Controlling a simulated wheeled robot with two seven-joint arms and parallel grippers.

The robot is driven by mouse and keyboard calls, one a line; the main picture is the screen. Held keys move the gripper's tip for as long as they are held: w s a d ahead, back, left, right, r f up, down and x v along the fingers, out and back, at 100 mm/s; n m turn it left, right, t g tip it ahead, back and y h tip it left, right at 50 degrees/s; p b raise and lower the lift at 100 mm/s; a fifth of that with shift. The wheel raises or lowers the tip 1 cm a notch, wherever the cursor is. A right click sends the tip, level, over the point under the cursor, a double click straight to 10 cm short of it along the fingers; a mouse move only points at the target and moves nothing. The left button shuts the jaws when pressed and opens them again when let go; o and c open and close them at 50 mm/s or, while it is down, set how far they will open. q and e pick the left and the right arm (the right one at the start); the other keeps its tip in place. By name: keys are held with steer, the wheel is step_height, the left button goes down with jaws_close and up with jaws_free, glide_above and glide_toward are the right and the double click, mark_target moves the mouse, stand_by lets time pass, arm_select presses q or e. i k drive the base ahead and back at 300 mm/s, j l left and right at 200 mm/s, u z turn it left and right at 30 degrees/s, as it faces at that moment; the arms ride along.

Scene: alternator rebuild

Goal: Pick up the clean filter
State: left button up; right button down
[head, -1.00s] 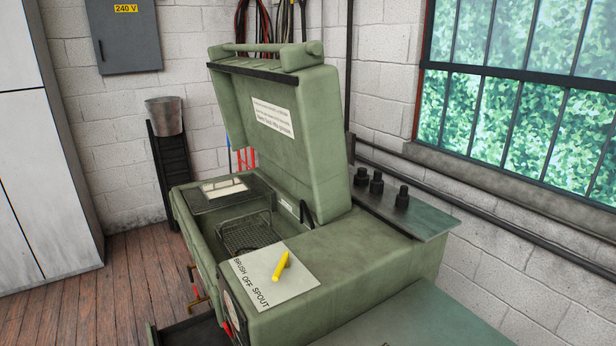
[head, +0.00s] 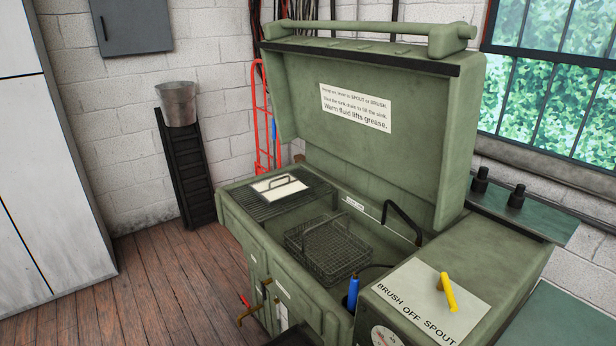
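A flat pale rectangular panel with a thin wire handle (head: 279,187) lies on the dark slatted shelf (head: 262,206) at the left end of the open green parts washer. It looks like a filter, but I cannot tell whether it is clean or whether it is the one named. Neither of my grippers is in view.
A wire basket (head: 328,250) sits in the washer's sink, with a black spout (head: 402,222) and a blue-handled tool (head: 352,292) nearby. The raised lid (head: 420,130) stands behind. A yellow lever (head: 447,291) is on the right. Wooden floor (head: 150,285) is clear at the left.

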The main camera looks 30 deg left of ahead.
mark_target(273, 191)
steer(key=j+z, duration=0.35)
steer(key=j, duration=0.9)
steer(key=j+z, duration=0.4)
steer(key=j, duration=0.85)
